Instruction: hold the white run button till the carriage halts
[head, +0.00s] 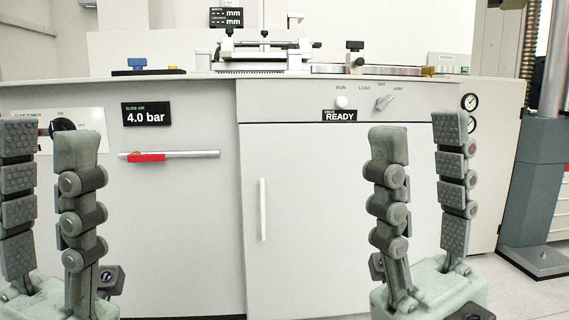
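The white run button (341,102) sits under the RUN label on the upper front panel of the cabinet, above a drive display (340,115) that reads READY. The carriage appears to be the clamp-like assembly (265,56) on the bench top, but I cannot tell for certain. My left gripper (48,130) is open and empty at the far left, fingers pointing up. My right gripper (419,125) is open and empty, to the right of and below the button, not touching it. Its left finger stands in front of the cabinet.
A selector knob (384,102) marked LOAD, OFF and ARM is right of the button. A SLIDE AIR display (146,114) reads 4.0 bar. A red-sleeved lever (147,157) and a slide power knob (63,125) are at left. Gauges (469,102) are at right.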

